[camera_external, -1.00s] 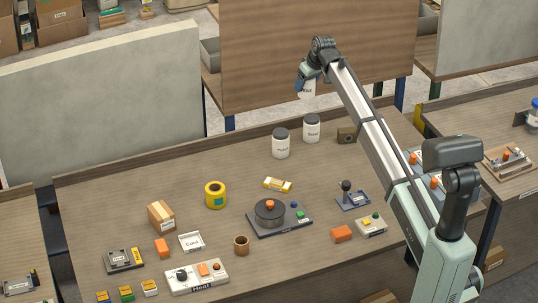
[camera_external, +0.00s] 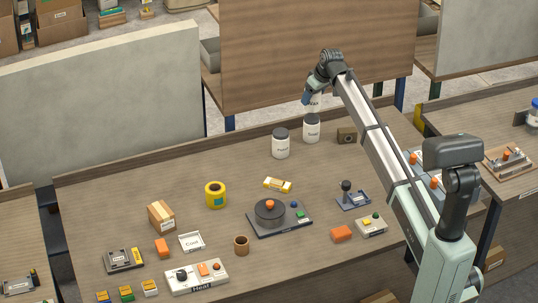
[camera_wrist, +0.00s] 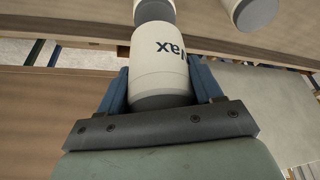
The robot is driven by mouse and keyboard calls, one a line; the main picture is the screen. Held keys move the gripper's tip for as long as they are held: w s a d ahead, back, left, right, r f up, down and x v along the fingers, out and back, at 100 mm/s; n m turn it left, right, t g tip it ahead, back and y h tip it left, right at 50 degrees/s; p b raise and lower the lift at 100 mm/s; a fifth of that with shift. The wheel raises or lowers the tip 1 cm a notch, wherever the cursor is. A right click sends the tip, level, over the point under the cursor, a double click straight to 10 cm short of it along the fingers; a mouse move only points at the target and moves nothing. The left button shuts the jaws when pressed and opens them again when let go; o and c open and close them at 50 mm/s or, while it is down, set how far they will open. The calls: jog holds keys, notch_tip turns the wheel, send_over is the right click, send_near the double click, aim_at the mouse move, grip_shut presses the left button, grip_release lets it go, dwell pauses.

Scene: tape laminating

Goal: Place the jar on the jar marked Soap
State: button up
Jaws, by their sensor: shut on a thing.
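My gripper (camera_external: 308,96) is shut on a white jar whose label reads like "Wax" (camera_external: 314,104). The jar marked Soap (camera_external: 311,132) stands upright on the table, with a dark grey lid. The held jar is right above that lid; I cannot tell whether they touch. In the wrist view, a grey lid (camera_wrist: 153,11) shows just beyond the held jar's base, apparently the Soap jar's.
Another white jar (camera_external: 280,147) with a dark lid stands close left of the Soap jar. A small brown block (camera_external: 347,135) lies to its right. The table's raised back edge (camera_external: 255,133) runs behind. A yellow tape roll (camera_external: 215,194) and several devices are farther forward.

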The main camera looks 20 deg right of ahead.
aim_at(313, 103)
jog(key=shift+f, duration=1.7)
jog(key=shift+f, duration=0.1)
jog(key=o, duration=1.2)
jog(key=shift+o, duration=0.2)
jog(key=v, duration=1.2)
